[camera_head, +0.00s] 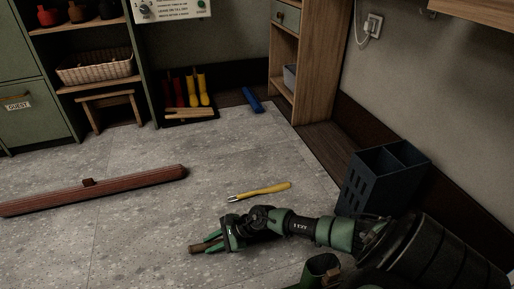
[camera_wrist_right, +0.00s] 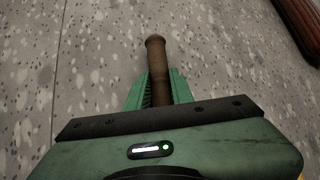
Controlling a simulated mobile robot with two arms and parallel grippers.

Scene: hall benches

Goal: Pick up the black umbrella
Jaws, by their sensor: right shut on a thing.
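My right gripper (camera_head: 207,246) is low over the grey floor in the head view, its green fingers closed on a brown rod. The rod's end (camera_head: 195,249) sticks out to the left past the fingertips. In the right wrist view the same brown rod (camera_wrist_right: 156,62), round and handle-like with a wider tip, lies between the two green fingers (camera_wrist_right: 158,88). The rest of it is hidden behind the gripper. No black canopy shows, so I cannot tell whether this rod belongs to the black umbrella. My left gripper is not in view.
A yellow-handled tool (camera_head: 259,192) lies on the floor beyond my right gripper. A long red-brown roll (camera_head: 95,190) lies at left. A dark divided bin (camera_head: 383,177) stands at right by the wall. Boots (camera_head: 198,88) stand at the back. Open floor surrounds the gripper's left.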

